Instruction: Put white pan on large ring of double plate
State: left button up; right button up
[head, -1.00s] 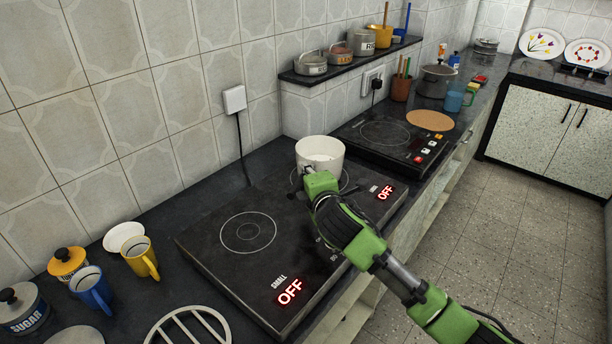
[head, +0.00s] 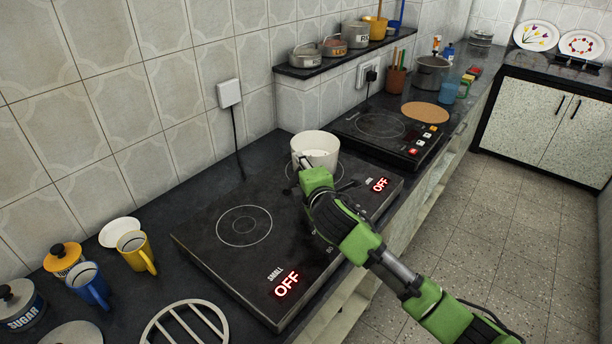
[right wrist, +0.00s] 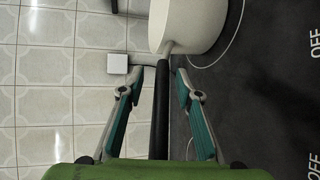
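The white pan (head: 316,147) stands upright on the far, right part of the black double plate (head: 215,265). It partly covers the large ring, whose arc shows beside it in the right wrist view (right wrist: 236,42). My right gripper (head: 303,166) is at the pan's near side. In the right wrist view, the pan (right wrist: 190,22) is ahead of the fingers, and its black handle (right wrist: 160,110) runs between them. The right gripper (right wrist: 160,72) is open, with a gap on each side of the handle. My left gripper is not in view.
The smaller ring (head: 244,226) is bare. A second cooktop (head: 380,127) lies beyond the pan, with a round cork-coloured mat (head: 425,112). A yellow mug (head: 135,252), a blue mug (head: 88,284) and a trivet (head: 185,326) are at the left. A wall shelf (head: 340,60) holds pots.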

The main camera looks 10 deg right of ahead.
jog(key=v, duration=1.2)
jog(key=shift+f, duration=0.1)
